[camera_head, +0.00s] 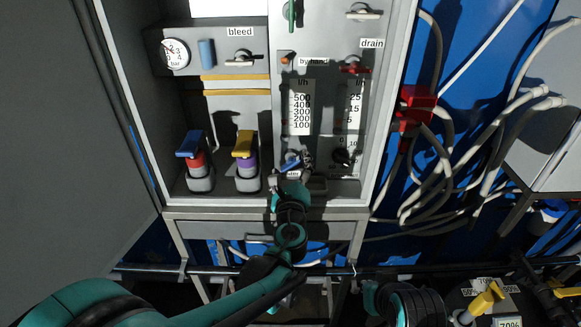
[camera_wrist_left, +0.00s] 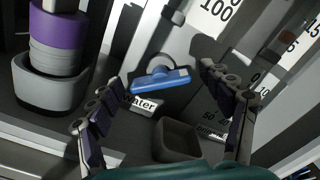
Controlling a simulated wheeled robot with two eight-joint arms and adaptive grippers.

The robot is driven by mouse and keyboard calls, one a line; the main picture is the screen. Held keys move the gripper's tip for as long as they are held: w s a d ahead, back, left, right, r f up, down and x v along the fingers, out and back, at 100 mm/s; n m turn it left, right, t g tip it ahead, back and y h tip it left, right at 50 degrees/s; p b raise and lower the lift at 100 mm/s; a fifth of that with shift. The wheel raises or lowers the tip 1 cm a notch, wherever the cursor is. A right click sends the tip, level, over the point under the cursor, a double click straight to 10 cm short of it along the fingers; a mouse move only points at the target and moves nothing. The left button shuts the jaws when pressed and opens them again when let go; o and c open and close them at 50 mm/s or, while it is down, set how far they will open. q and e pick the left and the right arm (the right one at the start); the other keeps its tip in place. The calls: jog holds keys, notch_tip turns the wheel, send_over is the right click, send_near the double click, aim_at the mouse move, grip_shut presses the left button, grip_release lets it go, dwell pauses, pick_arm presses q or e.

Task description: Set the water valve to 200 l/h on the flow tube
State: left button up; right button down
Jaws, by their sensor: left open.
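The water valve's blue handle (camera_wrist_left: 160,79) sits above a "water" label on the grey panel, tilted slightly in the left wrist view. It also shows small in the head view (camera_head: 290,164). My left gripper (camera_wrist_left: 164,76) is open, with one finger on each side of the blue handle; I cannot tell whether either finger touches it. In the head view the left gripper (camera_head: 296,163) is at the bottom of the panel and partly covers the valve. The flow tube's scale (camera_head: 300,108) stands above, marked 100 to 500 l/h. Its float reading is too small to tell.
A red drain handle (camera_head: 355,68) is higher up. A grey open box (camera_wrist_left: 178,140) is below the valve.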

pick_arm(q)
jog(key=c, duration=1.2)
jog(key=shift+o, duration=0.2)
jog(key=shift+n, duration=0.3)
jog(key=o, duration=1.2)
jog(key=shift+c, duration=0.2)
jog(key=s, duration=1.2)
